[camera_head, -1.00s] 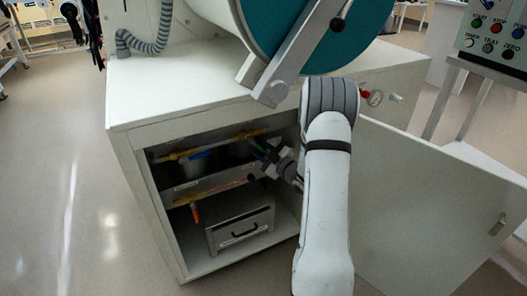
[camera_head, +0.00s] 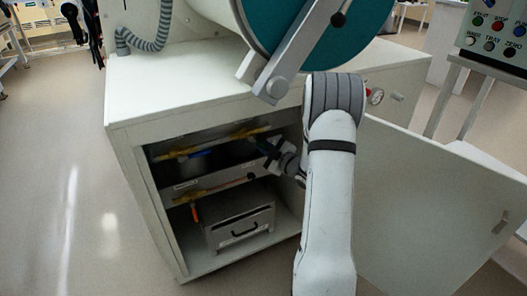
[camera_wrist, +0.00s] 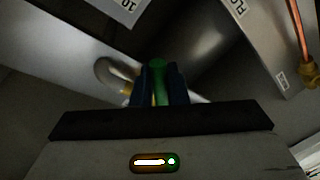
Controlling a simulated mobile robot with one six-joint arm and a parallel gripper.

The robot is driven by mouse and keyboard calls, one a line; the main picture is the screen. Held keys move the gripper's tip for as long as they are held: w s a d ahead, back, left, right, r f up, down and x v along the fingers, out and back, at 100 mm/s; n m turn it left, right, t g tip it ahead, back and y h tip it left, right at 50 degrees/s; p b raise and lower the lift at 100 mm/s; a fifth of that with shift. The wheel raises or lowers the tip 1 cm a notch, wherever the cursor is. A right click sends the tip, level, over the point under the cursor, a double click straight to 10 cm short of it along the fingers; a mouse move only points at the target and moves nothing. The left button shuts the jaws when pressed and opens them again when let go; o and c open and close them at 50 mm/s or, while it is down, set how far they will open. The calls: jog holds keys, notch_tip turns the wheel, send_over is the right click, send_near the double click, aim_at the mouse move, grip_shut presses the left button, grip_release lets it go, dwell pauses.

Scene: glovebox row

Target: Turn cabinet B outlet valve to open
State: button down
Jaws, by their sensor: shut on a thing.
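My gripper (camera_wrist: 159,88) is shut on a green valve handle (camera_wrist: 158,72), with one dark blue finger on each side of it in the wrist view. In the head view my gripper (camera_head: 264,148) is inside the open cabinet, at the right end of the upper yellow pipe (camera_head: 180,154). The green handle is hard to make out there, and the valve body is mostly hidden. A blue handle (camera_head: 200,155) hangs on the same pipe further left. I cannot read which label belongs to the held valve.
Below are an orange handle (camera_head: 195,213) and a grey drawer box (camera_head: 240,228). The cabinet door (camera_head: 430,215) stands open to the right of my arm. In the wrist view a copper pipe (camera_wrist: 298,30) runs at upper right. The floor at left is clear.

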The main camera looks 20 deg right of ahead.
jog(key=n, duration=0.1)
jog(key=d+r+n+b, duration=0.1)
jog(key=shift+r+n+g, duration=0.2)
jog(key=shift+n+g, duration=0.2)
jog(key=c, duration=1.5)
grip_release()
jog(key=shift+s, duration=0.1)
